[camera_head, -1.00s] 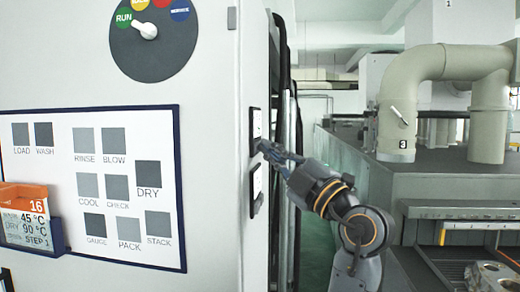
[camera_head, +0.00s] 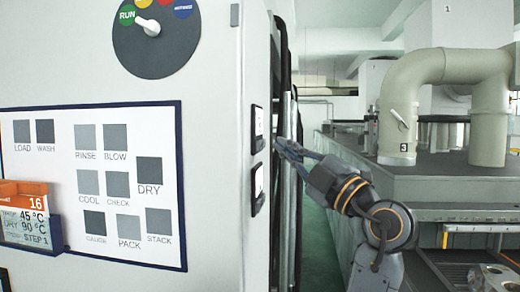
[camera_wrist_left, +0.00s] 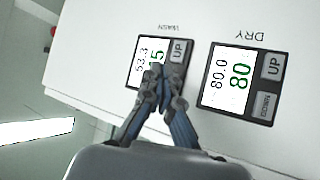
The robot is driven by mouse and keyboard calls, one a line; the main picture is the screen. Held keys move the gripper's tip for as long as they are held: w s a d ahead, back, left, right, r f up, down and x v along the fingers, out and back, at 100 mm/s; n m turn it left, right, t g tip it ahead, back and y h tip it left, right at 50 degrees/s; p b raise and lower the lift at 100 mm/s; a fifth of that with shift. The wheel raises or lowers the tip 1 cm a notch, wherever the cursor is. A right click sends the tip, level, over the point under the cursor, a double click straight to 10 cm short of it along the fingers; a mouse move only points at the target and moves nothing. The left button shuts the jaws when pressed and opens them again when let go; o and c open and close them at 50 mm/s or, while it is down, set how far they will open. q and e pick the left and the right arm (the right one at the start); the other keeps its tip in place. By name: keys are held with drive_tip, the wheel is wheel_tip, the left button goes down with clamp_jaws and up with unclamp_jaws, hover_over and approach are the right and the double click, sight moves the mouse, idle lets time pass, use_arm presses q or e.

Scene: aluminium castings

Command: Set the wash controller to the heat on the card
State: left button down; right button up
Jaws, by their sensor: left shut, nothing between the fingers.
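The wash controller (camera_wrist_left: 142,62) shows in the left wrist view, inverted. It reads 53.3 in black, with a green setting below whose visible digit is 5; my fingers hide part of it. Its UP button shows; its lower button is hidden by my fingers. My left gripper (camera_head: 281,147) is shut and empty, its tips in front of the wash controller; in the left wrist view (camera_wrist_left: 158,92) I cannot tell contact. The card (camera_head: 25,222), under an orange 16 header, reads 45 °C on its partly blurred first line and DRY 90 °C. My right gripper is out of view.
The DRY controller (camera_wrist_left: 240,80) beside it reads 80.0 and green 80. A rotary dial (camera_head: 155,35) points toward RUN. A board (camera_head: 65,122) of grey labelled squares is on the cabinet's front. A pipe-topped machine (camera_head: 440,165) stands right, across an aisle.

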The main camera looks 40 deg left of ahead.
use_arm(q)
drive_tip(key=shift+w+d+b, duration=0.2)
drive_tip(key=shift+w+d, duration=0.3)
drive_tip(key=shift+d, duration=0.35)
drive_tip(key=shift+w+d+b, duration=0.2)
drive_tip(key=shift+w+d, duration=0.3)
drive_tip(key=shift+d, duration=0.3)
